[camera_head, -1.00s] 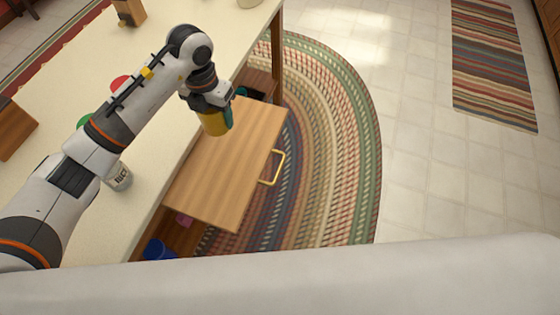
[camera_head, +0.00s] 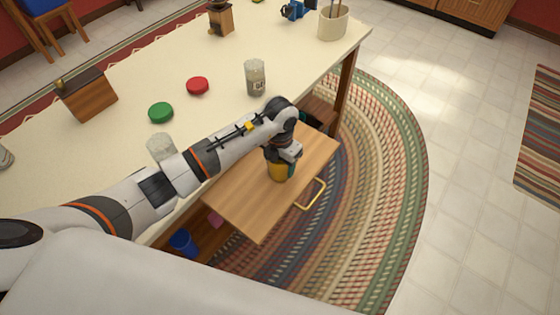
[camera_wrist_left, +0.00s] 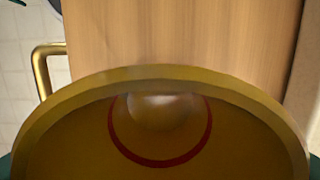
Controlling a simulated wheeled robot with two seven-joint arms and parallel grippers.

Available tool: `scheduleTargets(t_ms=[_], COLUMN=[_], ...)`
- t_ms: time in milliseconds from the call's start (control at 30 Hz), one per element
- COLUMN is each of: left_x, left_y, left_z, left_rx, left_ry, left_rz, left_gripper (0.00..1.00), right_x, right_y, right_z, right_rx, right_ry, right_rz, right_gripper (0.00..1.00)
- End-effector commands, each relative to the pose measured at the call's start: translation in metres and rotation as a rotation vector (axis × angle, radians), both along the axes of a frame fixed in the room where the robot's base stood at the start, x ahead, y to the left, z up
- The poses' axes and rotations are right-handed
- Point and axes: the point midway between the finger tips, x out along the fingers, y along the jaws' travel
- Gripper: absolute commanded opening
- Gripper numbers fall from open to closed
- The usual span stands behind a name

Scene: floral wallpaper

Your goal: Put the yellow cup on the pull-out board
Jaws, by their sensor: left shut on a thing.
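The yellow cup (camera_head: 278,173) is held upright by my left gripper (camera_head: 281,165) over the upper-middle part of the pull-out board (camera_head: 245,208). The board is light wood with a brass handle (camera_head: 312,195) and extends from under the table top. In the left wrist view the cup's wide rim (camera_wrist_left: 160,75) fills the lower half, with a red ring inside. The wooden board (camera_wrist_left: 180,35) lies behind it. Teal fingertips show at the lower corners, on either side of the cup. I cannot tell whether the cup's base touches the board. My right gripper is out of view.
The cream table (camera_head: 120,115) holds a green lid (camera_head: 161,112), a red lid (camera_head: 198,86), glass jars (camera_head: 255,77), a wooden box (camera_head: 87,94) and a utensil crock (camera_head: 333,22). A blue cup (camera_head: 182,242) sits beneath the board. The board's lower part is clear.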

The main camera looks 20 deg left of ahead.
Motion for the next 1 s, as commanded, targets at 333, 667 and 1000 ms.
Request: scheduleTargets(t_ms=[333, 667, 1000], left_x=[0.001, 0.001, 0.002], left_y=[0.0, 0.0, 0.0], left_z=[-0.005, -0.004, 0.021], left_rx=[-0.001, -0.001, -0.001], left_ry=[-0.003, -0.002, -0.007], left_rz=[-0.001, -0.001, -0.003], left_gripper=[0.37, 0.85, 0.85], right_x=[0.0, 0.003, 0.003], right_y=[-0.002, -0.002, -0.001], right_z=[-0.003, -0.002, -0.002], right_rx=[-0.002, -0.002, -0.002], right_ry=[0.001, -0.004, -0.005], right_rz=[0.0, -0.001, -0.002], right_gripper=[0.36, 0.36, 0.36])
